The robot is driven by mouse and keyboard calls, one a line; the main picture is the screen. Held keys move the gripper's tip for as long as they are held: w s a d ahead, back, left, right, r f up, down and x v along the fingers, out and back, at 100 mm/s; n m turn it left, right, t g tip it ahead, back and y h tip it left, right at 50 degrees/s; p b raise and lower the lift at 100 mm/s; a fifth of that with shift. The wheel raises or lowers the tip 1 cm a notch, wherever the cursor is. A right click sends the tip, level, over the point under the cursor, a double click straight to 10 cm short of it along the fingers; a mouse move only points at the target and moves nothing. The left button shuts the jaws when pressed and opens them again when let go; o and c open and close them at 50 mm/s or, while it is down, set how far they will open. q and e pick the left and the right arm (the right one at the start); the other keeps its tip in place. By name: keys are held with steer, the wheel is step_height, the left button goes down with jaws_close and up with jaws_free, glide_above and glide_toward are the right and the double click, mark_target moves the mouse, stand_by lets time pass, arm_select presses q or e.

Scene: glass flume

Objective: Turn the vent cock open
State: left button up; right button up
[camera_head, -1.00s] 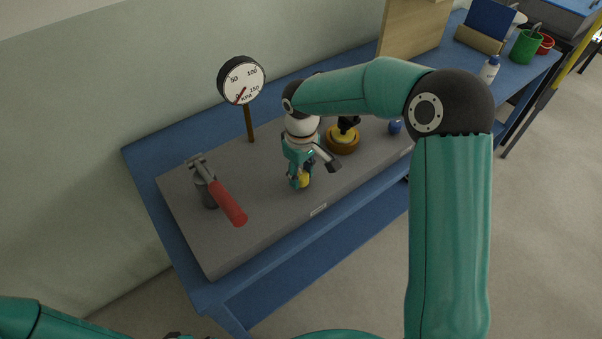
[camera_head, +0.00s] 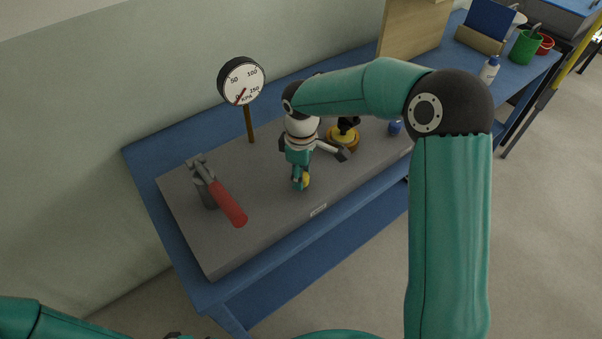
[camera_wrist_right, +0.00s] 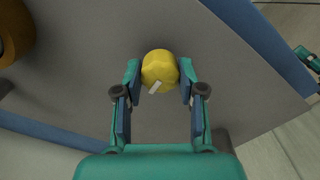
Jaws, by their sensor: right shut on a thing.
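The vent cock is a yellow knob with a white mark (camera_wrist_right: 160,71), standing on the grey slab. Both fingers of my right gripper (camera_wrist_right: 159,84) are shut on its sides in the right wrist view.
A pressure gauge (camera_head: 241,82) stands behind on a brown post. A red-handled lever (camera_head: 228,203) is at the left of the slab (camera_head: 240,250). A brown and yellow round fitting (camera_head: 343,139) and a blue knob (camera_head: 395,127) are to the right.

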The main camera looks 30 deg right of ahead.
steer(key=shift+w+r, duration=0.1)
steer(key=o, duration=1.1)
step_height(320, 180, up, 12)
steer(key=shift+f, duration=0.1)
